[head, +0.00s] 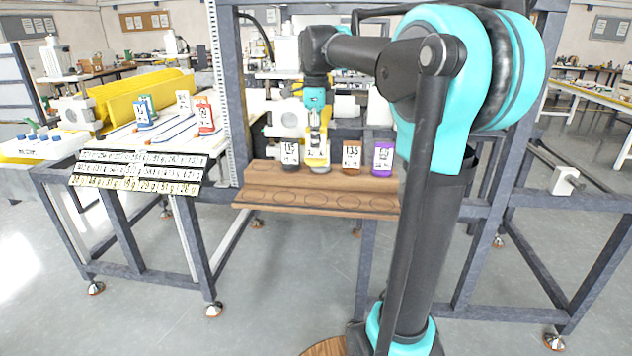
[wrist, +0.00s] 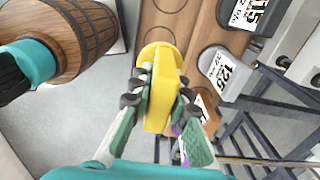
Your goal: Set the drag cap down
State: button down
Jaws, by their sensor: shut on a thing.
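The drag cap appears to be the yellow piece (head: 317,152), with a round base and a raised block; no name on it is readable. My gripper (head: 318,122) points down over the wooden shelf (head: 300,198) and is shut on the block from above. In the wrist view, my gripper's fingers (wrist: 160,90) press on both sides of the yellow piece (wrist: 166,92), whose round base lies over the wooden board (wrist: 150,20). I cannot tell whether the base touches the wood.
A black labelled piece (head: 290,155) stands left of the yellow one. A brown piece (head: 352,157) and a purple piece (head: 383,158) stand to the right. The shelf's front row shows empty round outlines. A labelled sign board (head: 138,172) is at left.

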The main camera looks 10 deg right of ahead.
notch_tip(320, 180, down, 12)
dwell(0.6)
jog(key=c, duration=1.5)
grip_release()
jog(key=shift+f, duration=0.15)
jog(key=shift+o, duration=0.2)
notch_tip(320, 180, up, 12)
jog(key=shift+r, duration=0.15)
